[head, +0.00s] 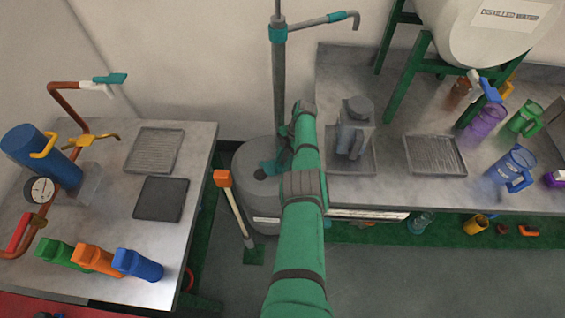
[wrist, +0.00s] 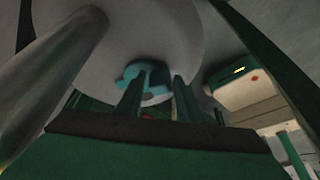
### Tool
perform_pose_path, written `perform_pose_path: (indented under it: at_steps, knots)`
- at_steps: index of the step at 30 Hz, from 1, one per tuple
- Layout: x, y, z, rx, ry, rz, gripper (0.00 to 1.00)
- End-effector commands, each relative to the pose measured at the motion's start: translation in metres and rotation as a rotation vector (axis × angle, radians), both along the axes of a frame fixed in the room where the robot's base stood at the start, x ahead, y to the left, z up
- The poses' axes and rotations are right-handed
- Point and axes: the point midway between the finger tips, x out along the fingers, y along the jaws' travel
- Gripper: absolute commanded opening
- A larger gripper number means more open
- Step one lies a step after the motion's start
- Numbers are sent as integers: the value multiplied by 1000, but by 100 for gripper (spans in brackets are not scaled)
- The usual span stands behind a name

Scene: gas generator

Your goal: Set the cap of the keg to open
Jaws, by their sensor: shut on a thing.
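The grey keg (head: 245,203) stands on the floor between the two tables. Its round top carries a small dark spot and a teal part, partly behind my arm. In the wrist view, the pale round top of the keg (wrist: 190,30) fills the upper middle. A teal cap (wrist: 131,74) shows there at my fingertips. My gripper (wrist: 158,78) has its two dark fingers on either side of part of the cap, shut on it. The finger contact is dim, and the cap's exact angle is hard to tell. My green arm hides part of the keg in the head view.
A grey upright pipe (head: 279,85) with a teal collar rises behind the keg. An orange-topped stick (head: 236,207) leans beside it. The left table (head: 110,205) and right table (head: 385,190) flank it closely. Grey floor (head: 390,275) is clear at front right.

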Motion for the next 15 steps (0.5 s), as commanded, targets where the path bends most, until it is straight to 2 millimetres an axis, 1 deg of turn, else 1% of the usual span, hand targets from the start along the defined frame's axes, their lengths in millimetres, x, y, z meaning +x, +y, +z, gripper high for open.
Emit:
perform_pose_path:
  at_steps: [1, 4, 5, 6, 15]
  knots:
    - [12, 11, 8, 21, -32, -7, 0]
    - [12, 11, 8, 21, -32, -7, 0]
    - [12, 11, 8, 21, -32, -6, 36]
    - [12, 12, 8, 22, -33, -7, 44]
    - [9, 9, 6, 20, -27, -6, 44]
